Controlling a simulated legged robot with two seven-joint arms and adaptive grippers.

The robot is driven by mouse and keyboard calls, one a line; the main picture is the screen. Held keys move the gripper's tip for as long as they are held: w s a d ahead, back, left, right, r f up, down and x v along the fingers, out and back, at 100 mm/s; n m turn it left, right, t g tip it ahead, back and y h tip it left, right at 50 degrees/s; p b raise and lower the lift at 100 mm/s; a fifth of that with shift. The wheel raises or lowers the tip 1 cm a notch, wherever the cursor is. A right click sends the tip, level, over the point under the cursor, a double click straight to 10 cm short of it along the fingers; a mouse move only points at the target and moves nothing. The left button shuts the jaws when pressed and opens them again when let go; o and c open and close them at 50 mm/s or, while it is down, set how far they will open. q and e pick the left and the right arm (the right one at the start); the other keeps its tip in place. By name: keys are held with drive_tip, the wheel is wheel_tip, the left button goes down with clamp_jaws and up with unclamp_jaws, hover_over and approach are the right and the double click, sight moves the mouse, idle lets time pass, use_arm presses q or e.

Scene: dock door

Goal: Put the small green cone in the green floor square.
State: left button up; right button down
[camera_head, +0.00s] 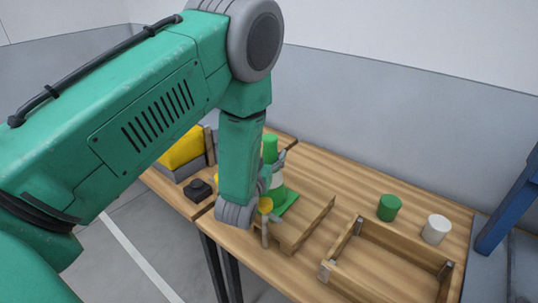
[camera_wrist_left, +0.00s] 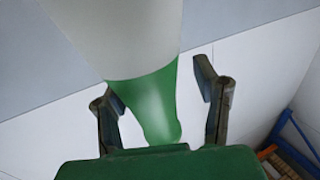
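The small green cone (camera_head: 270,148) stands upright on the wooden table, green with a white band and a green square base (camera_head: 287,203). My left gripper (camera_head: 272,176) is beside it, partly covering the cone's middle. In the left wrist view the cone (camera_wrist_left: 150,100) shows between the two fingers of this gripper (camera_wrist_left: 162,108). The fingers are apart, with a clear gap to the right finger; the left finger overlaps the cone's edge, and contact cannot be told. My right gripper is not in view. No green floor square shows.
A wooden tray (camera_head: 328,272) lies at the front right, with a green cylinder (camera_head: 389,208) and a white cylinder (camera_head: 436,230) behind it. A wooden piece (camera_head: 300,235) lies near the cone. A black object (camera_head: 197,189) and yellow object (camera_head: 182,150) are left. A blue post (camera_head: 508,205) stands right.

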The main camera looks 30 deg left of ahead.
use_arm(q)
drive_tip(key=shift+d+r, duration=0.1)
drive_tip(key=shift+d, duration=0.15)
